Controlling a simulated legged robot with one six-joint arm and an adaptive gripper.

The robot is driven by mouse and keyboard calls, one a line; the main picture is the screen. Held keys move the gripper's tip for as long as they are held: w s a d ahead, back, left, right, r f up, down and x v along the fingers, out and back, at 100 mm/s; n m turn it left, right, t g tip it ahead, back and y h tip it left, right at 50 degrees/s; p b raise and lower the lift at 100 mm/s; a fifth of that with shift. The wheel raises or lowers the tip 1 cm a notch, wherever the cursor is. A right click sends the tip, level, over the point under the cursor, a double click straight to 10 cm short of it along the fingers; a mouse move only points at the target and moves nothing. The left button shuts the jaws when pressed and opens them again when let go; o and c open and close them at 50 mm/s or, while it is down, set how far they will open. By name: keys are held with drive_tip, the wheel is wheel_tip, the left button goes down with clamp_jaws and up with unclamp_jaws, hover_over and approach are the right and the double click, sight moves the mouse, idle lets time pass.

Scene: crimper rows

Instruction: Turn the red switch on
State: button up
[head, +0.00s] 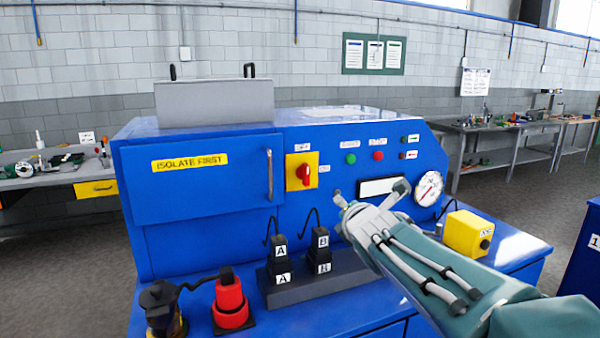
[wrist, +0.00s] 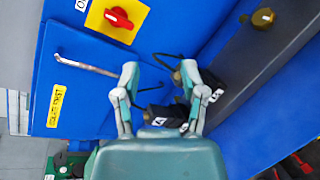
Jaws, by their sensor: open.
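The red switch (head: 303,174) is a rotary knob on a square yellow plate on the front of the blue machine. Its handle looks roughly upright in the head view. Small white labels sit above it and to its right, too small to read surely. In the wrist view the red switch (wrist: 119,18) shows near the top, beyond the left finger and apart from it. My gripper (head: 371,195) is open and empty, to the right of the switch and a little lower, in front of the panel. Its two fingers stand apart in the wrist view (wrist: 159,72).
A cabinet door with a metal handle (head: 269,175) is left of the switch. Black plugs marked A and B (head: 279,252) stand below with looped cables. A red-and-black connector (head: 231,302), a yellow button box (head: 467,233) and a gauge (head: 428,189) are nearby.

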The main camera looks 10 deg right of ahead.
sight(308, 171)
drive_tip(key=w+a+n+y, duration=0.1)
drive_tip(key=w+n, duration=0.3)
drive_tip(key=w, duration=0.2)
drive_tip(key=w+a+r+n+t+y, duration=0.1)
drive_tip(key=w+a+n, duration=0.1)
drive_tip(key=w+n, duration=0.2)
drive_tip(key=w+a+r+n+t+y, duration=0.1)
drive_tip(key=w+n+y, duration=0.1)
drive_tip(key=w+n, duration=0.3)
drive_tip(key=shift+w+a+r, duration=0.1)
drive_tip(key=shift+w+a, duration=0.05)
drive_tip(key=shift+w, duration=0.75)
drive_tip(key=shift+w+a+r, duration=0.1)
drive_tip(key=shift+w+a, duration=0.05)
drive_tip(key=shift+w, duration=0.7)
clamp_jaws()
